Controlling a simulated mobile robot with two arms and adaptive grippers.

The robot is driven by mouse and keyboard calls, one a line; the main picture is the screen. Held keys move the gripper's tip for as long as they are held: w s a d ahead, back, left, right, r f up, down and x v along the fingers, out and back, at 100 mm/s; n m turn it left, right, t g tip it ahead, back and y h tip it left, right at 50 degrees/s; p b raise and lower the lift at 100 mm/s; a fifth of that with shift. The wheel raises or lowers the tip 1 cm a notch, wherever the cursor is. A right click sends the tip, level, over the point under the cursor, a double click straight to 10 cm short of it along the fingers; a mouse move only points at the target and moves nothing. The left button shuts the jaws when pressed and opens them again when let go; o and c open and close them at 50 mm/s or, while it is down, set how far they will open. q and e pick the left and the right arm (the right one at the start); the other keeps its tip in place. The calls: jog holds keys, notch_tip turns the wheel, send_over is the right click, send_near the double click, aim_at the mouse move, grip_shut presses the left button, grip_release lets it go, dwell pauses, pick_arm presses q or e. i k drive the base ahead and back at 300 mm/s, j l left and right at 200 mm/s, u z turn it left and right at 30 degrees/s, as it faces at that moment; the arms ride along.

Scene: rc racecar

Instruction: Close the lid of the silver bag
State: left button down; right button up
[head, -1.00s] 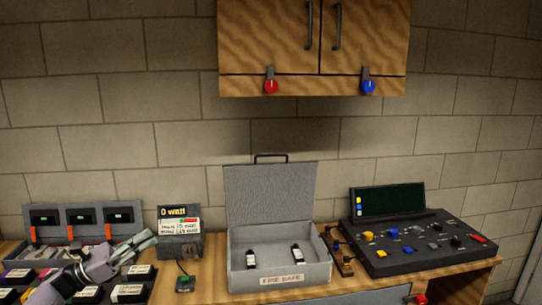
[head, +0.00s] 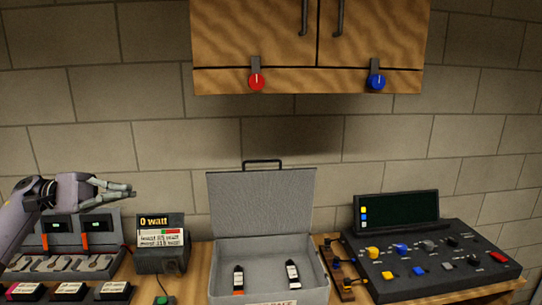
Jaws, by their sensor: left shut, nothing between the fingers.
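The silver bag (head: 222,258) is a grey box-like case on the wooden counter, near the middle of the head view. Its lid (head: 262,210) stands upright at the back, open, with a dark handle (head: 263,163) on its top edge. Two small dark bottle-like items (head: 239,279) (head: 292,274) with white labels are inside. My left gripper (head: 132,191) is shut and empty. It is raised at the left, pointing right, over the charger units and to the left of the lid, apart from it. My right gripper is not in view.
A meter reading "0 watt" (head: 162,238) stands just left of the bag. Charger units (head: 97,243) are further left, with several dark packs (head: 68,291) in front. A button console (head: 430,262) stands to the right. A wooden cabinet (head: 255,40) hangs above.

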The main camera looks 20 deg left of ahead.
aim_at(245, 202)
jog(key=i, duration=1.5)
